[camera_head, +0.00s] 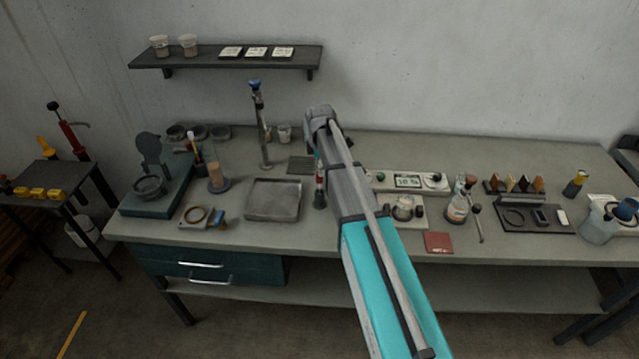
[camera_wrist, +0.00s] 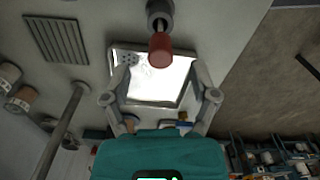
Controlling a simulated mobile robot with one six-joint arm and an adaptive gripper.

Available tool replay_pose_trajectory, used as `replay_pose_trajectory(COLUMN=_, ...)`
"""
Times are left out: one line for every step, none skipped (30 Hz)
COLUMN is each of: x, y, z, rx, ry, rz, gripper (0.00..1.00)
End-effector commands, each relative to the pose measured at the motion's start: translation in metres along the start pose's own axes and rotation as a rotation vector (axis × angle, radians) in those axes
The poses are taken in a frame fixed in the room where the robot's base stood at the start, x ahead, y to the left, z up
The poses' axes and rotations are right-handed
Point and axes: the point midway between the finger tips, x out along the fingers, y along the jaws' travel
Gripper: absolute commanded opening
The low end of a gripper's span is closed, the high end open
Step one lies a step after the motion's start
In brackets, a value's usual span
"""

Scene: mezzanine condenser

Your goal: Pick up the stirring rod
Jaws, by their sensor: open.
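My gripper (camera_wrist: 160,70) is open and empty in the wrist view, its two fingers spread wide over the bright tray. An upright dark piece with a red end (camera_wrist: 160,50) shows just beyond and between the fingertips; I cannot tell whether they are level with it. It seems to be the slim red and dark upright piece (camera_head: 319,186) beside the tray in the head view, below my arm's end. I cannot tell whether it is the stirring rod. My arm hides part of the bench.
The metal tray (camera_head: 272,213) lies on the bench (camera_head: 345,222), left of my arm. A tall stand (camera_head: 263,135) rises behind it. A glass cylinder (camera_head: 217,175) stands farther left.

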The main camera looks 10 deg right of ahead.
Motion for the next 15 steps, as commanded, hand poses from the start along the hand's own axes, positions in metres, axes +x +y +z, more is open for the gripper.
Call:
replay_pose_trajectory(x=0.000, y=0.000, z=0.000, rx=0.000, ry=0.000, rz=0.000, gripper=0.76)
replay_pose_trajectory(x=0.000, y=0.000, z=0.000, rx=0.000, ry=0.000, rz=0.000, gripper=0.76)
replay_pose_trajectory(x=0.000, y=0.000, z=0.000, rx=0.000, ry=0.000, rz=0.000, gripper=0.76)
replay_pose_trajectory(x=0.000, y=0.000, z=0.000, rx=0.000, ry=0.000, rz=0.000, gripper=0.76)
replay_pose_trajectory(x=0.000, y=0.000, z=0.000, rx=0.000, ry=0.000, rz=0.000, gripper=0.76)
replay_pose_trajectory(x=0.000, y=0.000, z=0.000, rx=0.000, ry=0.000, rz=0.000, gripper=0.76)
replay_pose_trajectory(x=0.000, y=0.000, z=0.000, rx=0.000, ry=0.000, rz=0.000, gripper=0.76)
replay_pose_trajectory(x=0.000, y=0.000, z=0.000, rx=0.000, ry=0.000, rz=0.000, gripper=0.76)
replay_pose_trajectory(x=0.001, y=0.000, z=0.000, rx=0.000, ry=0.000, rz=0.000, gripper=0.76)
replay_pose_trajectory(x=0.002, y=0.000, z=0.000, rx=0.000, ry=0.000, rz=0.000, gripper=0.76)
replay_pose_trajectory(x=0.003, y=0.000, z=0.000, rx=0.000, ry=0.000, rz=0.000, gripper=0.76)
replay_pose_trajectory(x=0.005, y=0.000, z=0.000, rx=0.000, ry=0.000, rz=0.000, gripper=0.76)
replay_pose_trajectory(x=0.007, y=0.000, z=0.000, rx=0.000, ry=0.000, rz=0.000, gripper=0.76)
replay_pose_trajectory(x=0.009, y=0.000, z=0.000, rx=0.000, ry=0.000, rz=0.000, gripper=0.76)
replay_pose_trajectory(x=0.011, y=0.000, z=0.000, rx=0.000, ry=0.000, rz=0.000, gripper=0.76)
